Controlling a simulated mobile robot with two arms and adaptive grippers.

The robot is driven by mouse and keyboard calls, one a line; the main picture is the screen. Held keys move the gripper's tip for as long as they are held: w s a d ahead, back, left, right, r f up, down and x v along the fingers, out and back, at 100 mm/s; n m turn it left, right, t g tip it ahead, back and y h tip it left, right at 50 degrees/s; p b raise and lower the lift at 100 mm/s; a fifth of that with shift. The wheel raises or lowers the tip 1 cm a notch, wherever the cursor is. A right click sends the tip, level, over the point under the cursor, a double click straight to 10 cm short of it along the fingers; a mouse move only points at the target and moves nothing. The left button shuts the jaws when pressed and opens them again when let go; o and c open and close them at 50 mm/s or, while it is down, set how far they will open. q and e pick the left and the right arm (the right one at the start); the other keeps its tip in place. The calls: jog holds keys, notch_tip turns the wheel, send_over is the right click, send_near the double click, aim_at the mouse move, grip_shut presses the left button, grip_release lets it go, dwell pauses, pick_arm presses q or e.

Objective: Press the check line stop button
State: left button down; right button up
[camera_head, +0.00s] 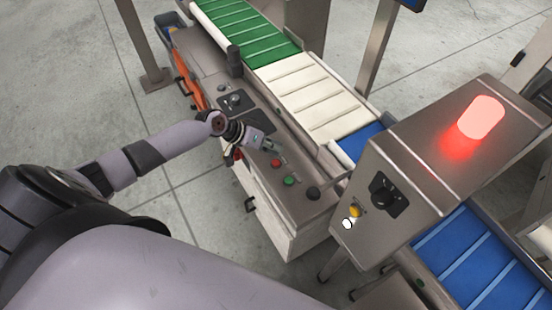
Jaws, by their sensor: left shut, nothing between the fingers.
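A red button (276,162) sits on the grey metal control panel (312,212) beside the conveyor. A green button (289,181) is just below it in the picture. My left gripper (270,147) is shut and empty. It is over the panel, a little above and left of the red button in the picture. The fingertips look close to the red button, but I cannot tell whether they touch it. The red button's face is in plain sight. My right gripper is not in view.
A black knob (313,193) stands right of the buttons. A metal housing (395,150) with a lit red lamp (481,117), a yellow button (355,211) and a white button (348,224) stands at right. Green, white and blue belts run behind the panel. Open floor lies at left.

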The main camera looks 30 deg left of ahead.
pick_arm(q)
notch_tip(320, 180, up, 3)
jog(key=shift+f+p, duration=0.15)
jog(key=shift+p, duration=0.7)
jog(key=shift+f, duration=0.1)
